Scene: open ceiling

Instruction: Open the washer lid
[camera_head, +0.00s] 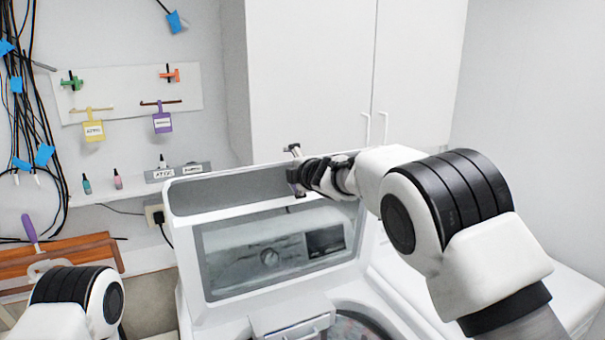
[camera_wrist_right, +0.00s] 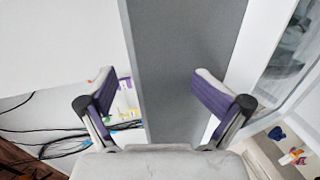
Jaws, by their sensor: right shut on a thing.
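The washer lid (camera_head: 280,250) stands raised and steeply tilted at the back of the washer (camera_head: 195,325), with a dark window in its frame. My right gripper (camera_head: 297,172) is at the lid's upper edge. In the right wrist view the grey edge of the lid (camera_wrist_right: 182,55) runs between the two purple-padded fingers of my right gripper (camera_wrist_right: 155,90), which is shut on it. Part of the washer's opening shows below the lid; my right arm hides its right side. My left arm shows at the lower left, but its gripper is out of view.
A tall white cabinet (camera_head: 310,70) stands behind the lid. A shelf (camera_head: 120,192) with small bottles and a wall panel (camera_head: 130,92) with hanging padlocks are at the left. Dark cables (camera_head: 30,110) hang at the far left, above a brown wooden board (camera_head: 60,258).

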